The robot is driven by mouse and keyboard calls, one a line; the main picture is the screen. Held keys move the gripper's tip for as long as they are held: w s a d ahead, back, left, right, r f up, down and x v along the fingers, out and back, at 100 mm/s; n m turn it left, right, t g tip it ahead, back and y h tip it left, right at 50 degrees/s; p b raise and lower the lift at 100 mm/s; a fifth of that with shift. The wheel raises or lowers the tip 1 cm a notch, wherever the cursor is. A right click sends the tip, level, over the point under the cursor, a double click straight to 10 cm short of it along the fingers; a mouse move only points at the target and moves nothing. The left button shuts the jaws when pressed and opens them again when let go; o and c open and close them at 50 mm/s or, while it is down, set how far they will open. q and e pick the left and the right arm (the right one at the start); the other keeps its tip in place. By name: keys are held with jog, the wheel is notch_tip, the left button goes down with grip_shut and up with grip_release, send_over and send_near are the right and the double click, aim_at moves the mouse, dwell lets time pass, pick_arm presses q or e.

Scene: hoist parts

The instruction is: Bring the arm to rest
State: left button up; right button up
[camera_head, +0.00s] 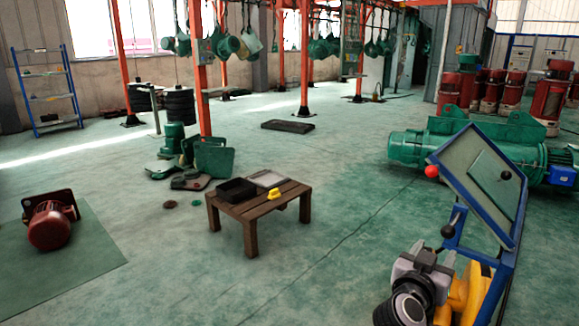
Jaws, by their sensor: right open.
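My right gripper (426,262) is at the bottom right, grey and black, in front of the blue-framed console. It is open, and I see nothing between its fingers. It is well apart from the low wooden table (250,238) in the middle of the floor. My left gripper and left arm are out of view.
A blue-framed console (485,175) with a red-knobbed lever stands close at the right. Behind it lies a large green hoist (408,147). A red motor (49,226) sits on a green mat (75,280) at left. Floor around the table's front is clear.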

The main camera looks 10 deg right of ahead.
jog(key=s+a+f+n+y+p, duration=0.35)
jog(key=s+f+n+y, duration=0.2)
jog(key=f, duration=0.45)
jog(key=s+a+f+n+y+p, duration=0.2)
jog(key=s+a+f+y+p, duration=0.1)
jog(key=s, duration=0.6)
jog(key=s+a+f+n+g+y+p, duration=0.1)
jog(key=s+a+f+n+y+p, duration=0.1)
jog(key=s+a+y, duration=0.4)
jog(key=s+f+n, duration=0.1)
jog(key=s+f, duration=0.1)
jog(key=s, duration=0.2)
jog(key=shift+s+a+p, duration=0.2)
jog(key=shift+a+p, duration=0.2)
jog(key=shift+n+g, duration=0.25)
jog(key=shift+g, duration=0.05)
